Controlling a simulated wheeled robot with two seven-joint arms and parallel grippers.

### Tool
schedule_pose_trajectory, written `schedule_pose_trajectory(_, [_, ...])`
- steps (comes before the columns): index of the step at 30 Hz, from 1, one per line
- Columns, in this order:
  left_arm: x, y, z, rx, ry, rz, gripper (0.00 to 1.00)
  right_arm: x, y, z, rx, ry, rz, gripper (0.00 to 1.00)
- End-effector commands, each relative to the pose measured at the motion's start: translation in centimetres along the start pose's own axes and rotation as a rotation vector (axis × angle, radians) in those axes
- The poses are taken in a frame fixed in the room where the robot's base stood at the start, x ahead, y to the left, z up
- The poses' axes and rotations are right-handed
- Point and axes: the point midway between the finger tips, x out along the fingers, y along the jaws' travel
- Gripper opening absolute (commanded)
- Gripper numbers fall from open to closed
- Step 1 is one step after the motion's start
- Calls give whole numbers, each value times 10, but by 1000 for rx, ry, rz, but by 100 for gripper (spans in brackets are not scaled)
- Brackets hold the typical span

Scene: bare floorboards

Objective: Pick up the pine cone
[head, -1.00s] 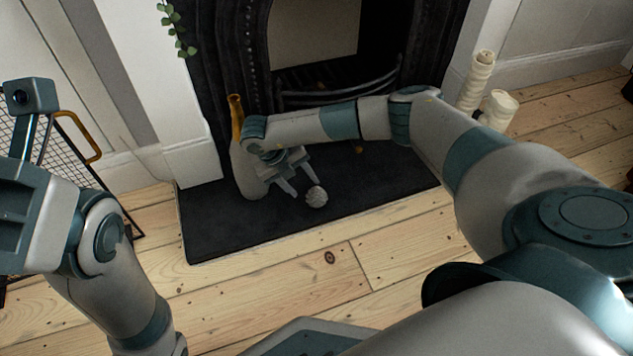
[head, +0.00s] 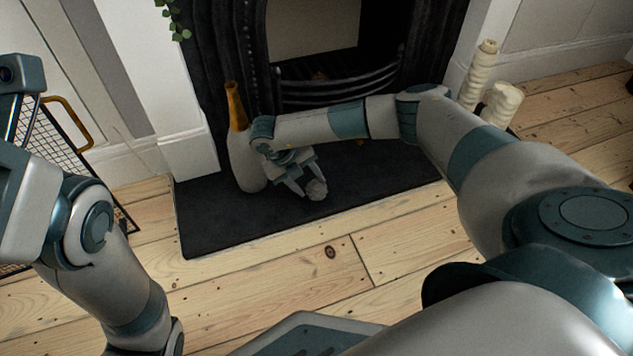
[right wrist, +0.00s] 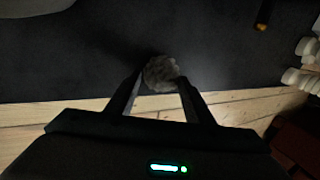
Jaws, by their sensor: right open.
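The pine cone (head: 317,189) is small, round and grey, and lies on the dark hearth slab in front of the fireplace. My right gripper (head: 306,187) is open just above the hearth, with its fingers pointing at the cone. In the right wrist view the cone (right wrist: 161,73) sits at the tips of the two open fingers (right wrist: 158,88), roughly centred between them. I cannot tell whether either finger touches it. My left arm is at the left of the head view, and its gripper's fingers are not in the picture.
A grey and amber bottle-shaped vase (head: 243,150) stands on the hearth (head: 225,225) close to the left of my right gripper. The fireplace grate (head: 340,85) is behind. Cream candles (head: 484,80) stand at the right. A mesh screen (head: 62,155) is at the left.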

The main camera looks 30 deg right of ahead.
Motion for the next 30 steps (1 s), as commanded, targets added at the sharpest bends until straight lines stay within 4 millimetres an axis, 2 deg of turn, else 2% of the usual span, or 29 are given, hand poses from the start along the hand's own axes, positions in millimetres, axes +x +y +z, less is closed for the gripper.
schedule_pose_trajectory(1, [-6,1,-4,0,4,2,31,10,2,0,0,0,0,47])
schedule_pose_trajectory(3, [-6,2,-5,-2,7,3,31,17,2,0,0,0,0,47])
schedule_pose_trajectory(8, [-6,5,-7,-10,14,10,31,28,0,0,0,0,0,47])
schedule_pose_trajectory(25, [-4,5,-6,-12,14,12,31,29,0,0,0,0,0,47])
schedule_pose_trajectory(28, [-5,5,-6,-12,14,12,31,29,0,0,0,0,0,24])
schedule_pose_trajectory(30, [-5,5,-6,-12,14,12,31,29,0,0,0,0,0,21])
